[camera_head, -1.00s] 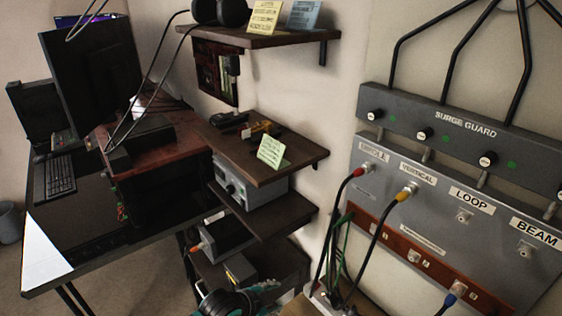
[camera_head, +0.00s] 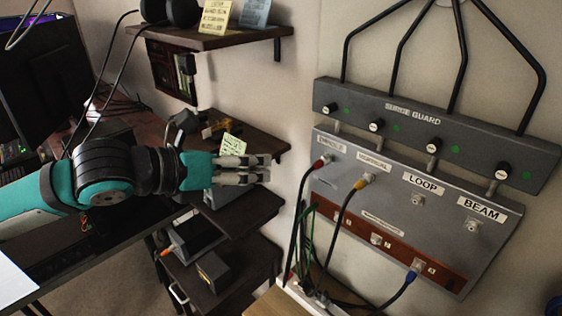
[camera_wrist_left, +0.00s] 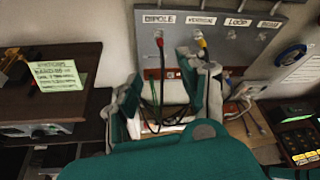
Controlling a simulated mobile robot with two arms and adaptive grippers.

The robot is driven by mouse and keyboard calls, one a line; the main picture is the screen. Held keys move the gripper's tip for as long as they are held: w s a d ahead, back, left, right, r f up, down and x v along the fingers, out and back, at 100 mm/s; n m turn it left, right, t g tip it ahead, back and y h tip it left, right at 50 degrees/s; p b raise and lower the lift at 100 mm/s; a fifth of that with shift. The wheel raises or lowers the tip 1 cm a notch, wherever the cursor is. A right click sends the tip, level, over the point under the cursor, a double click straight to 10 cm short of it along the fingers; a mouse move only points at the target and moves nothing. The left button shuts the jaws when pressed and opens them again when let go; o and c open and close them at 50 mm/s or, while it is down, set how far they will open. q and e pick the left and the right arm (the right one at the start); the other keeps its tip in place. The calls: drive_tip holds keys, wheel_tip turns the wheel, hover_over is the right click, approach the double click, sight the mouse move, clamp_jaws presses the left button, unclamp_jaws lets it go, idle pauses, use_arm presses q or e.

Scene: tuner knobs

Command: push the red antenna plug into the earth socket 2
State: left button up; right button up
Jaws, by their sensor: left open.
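The red antenna plug (camera_head: 320,163) sits in the DIPOLE socket at the left of the grey wall panel (camera_head: 345,190), its black cable hanging down. It also shows in the left wrist view (camera_wrist_left: 159,41). The brown earth strip (camera_head: 400,252) runs along the panel's lower edge. Its middle socket, which looks like earth socket 2 (camera_head: 376,239), is empty. A blue plug (camera_head: 413,275) is in the strip's right socket. My left gripper (camera_head: 264,168) is open and empty, left of the panel and apart from the red plug. In the wrist view its fingers (camera_wrist_left: 168,78) spread below the plug.
A yellow plug (camera_head: 363,182) sits in the VERTICAL socket beside the red one. LOOP (camera_head: 416,200) and BEAM (camera_head: 472,225) sockets are empty. The surge guard bar (camera_head: 440,130) juts above. Shelves (camera_head: 235,215) stand behind and below my left arm. Cables hang below the panel.

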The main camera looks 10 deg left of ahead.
sight(315, 163)
use_arm(q)
drive_tip(key=p+x, duration=0.3)
drive_tip(key=x, duration=1.3)
drive_tip(key=shift+w+d+f+p, duration=0.1)
drive_tip(key=shift+d+f+p, duration=0.1)
drive_tip(key=shift+p, duration=0.2)
drive_tip(key=shift+r, duration=0.1)
clamp_jaws()
